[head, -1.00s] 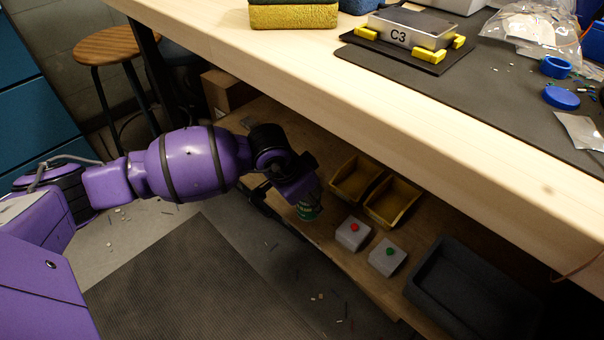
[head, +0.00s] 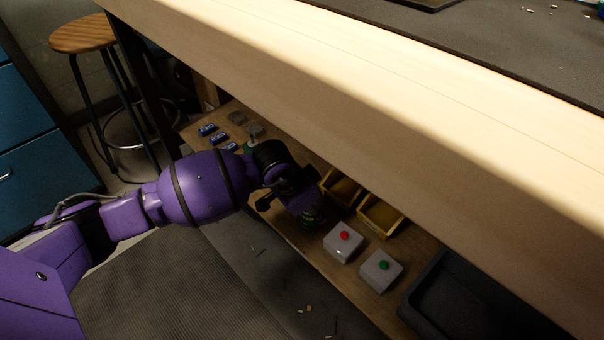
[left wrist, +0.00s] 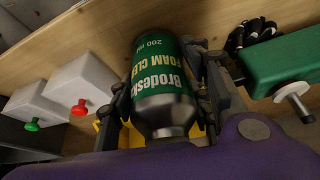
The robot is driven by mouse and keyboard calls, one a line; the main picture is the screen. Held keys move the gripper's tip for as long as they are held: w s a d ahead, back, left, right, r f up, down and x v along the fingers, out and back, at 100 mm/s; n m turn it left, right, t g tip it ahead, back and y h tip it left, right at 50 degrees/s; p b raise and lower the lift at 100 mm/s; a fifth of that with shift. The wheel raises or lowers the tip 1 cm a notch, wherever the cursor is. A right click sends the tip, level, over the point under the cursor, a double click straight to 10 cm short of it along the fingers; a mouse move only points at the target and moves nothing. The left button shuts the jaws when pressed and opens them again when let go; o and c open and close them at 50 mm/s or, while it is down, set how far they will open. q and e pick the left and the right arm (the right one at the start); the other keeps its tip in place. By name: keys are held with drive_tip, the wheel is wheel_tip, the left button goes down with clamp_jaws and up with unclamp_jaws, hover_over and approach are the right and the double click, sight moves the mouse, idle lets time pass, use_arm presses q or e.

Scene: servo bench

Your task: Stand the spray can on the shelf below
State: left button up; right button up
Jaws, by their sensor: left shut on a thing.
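The spray can (left wrist: 162,75) is green with a silver shoulder and yellow and white lettering. In the left wrist view it lies between the fingers of my left gripper (left wrist: 160,108), which is shut on it. In the head view the can (head: 312,217) shows only partly below my left gripper (head: 305,205), next to the box with the red button. The can is over the wooden lower shelf (head: 346,276) near its front edge. I cannot tell whether its base touches the shelf. My right gripper is not in view.
On the shelf are a red-button box (head: 342,245), a green-button box (head: 380,271), yellow bins (head: 381,217) and a dark tray (head: 415,318). A green block (left wrist: 285,58) with a metal knob stands at the right in the wrist view. The bench top (head: 330,90) overhangs the shelf.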

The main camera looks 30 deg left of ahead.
use_arm(q)
drive_tip(key=shift+w+r, duration=0.1)
drive_tip(key=shift+w, duration=0.05)
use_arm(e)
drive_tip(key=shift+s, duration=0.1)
use_arm(q)
drive_tip(key=o, duration=1.5)
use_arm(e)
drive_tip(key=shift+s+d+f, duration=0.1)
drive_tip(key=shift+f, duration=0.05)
use_arm(q)
drive_tip(key=p+v, duration=0.4)
drive_tip(key=v, duration=0.8)
drive_tip(key=shift+s+a, duration=0.1)
drive_tip(key=shift+s, duration=0.1)
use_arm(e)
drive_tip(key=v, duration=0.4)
